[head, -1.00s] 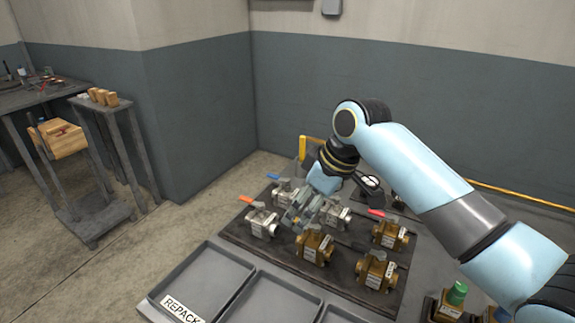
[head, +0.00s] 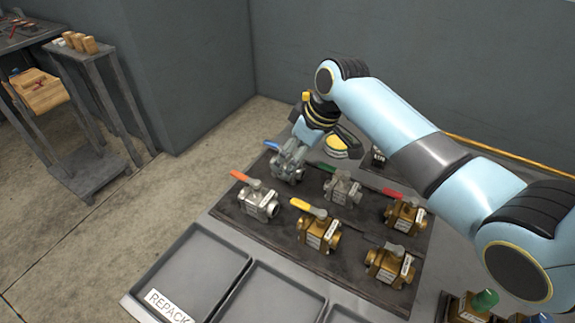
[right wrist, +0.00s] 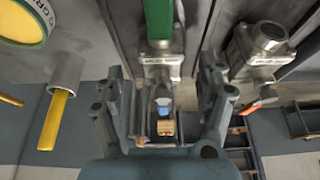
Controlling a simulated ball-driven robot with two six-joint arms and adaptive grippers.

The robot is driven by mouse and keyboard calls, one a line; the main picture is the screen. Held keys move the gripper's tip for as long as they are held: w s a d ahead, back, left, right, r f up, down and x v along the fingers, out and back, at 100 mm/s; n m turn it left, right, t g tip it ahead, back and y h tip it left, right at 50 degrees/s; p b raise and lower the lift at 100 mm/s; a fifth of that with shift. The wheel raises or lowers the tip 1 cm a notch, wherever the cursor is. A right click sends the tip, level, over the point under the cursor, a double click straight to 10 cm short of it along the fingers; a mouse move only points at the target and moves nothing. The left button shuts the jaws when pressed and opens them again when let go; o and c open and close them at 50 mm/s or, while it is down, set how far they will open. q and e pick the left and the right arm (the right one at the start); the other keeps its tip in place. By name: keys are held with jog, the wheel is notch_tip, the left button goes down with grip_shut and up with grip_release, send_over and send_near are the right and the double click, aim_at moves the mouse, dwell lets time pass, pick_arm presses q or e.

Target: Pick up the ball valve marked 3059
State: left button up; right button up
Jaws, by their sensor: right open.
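Several ball valves stand on a dark pallet (head: 290,238); their white labels are too small to read, so I cannot tell which is 3059. The silver ones have blue (head: 287,167), orange (head: 258,203) and green (head: 343,189) handles. The brass ones include a yellow-handled valve (head: 319,231), a red-handled valve (head: 404,214) and a front-right valve (head: 390,265). In the right wrist view, a silver valve body (right wrist: 160,66) shows between the open fingers, with a green handle above. My left gripper is out of view.
Empty grey trays lie in front of the pallet, one labelled REPACK (head: 195,275). A yellow rail (head: 510,157) runs behind, near the wall. A side stand (head: 90,100) is at the left.

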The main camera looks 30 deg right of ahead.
aim_at(291, 157)
jog(key=x, duration=0.4)
jog(key=shift+a+r, duration=0.1)
jog(key=shift+a, duration=0.1)
jog(key=shift+r, duration=0.1)
grip_shut()
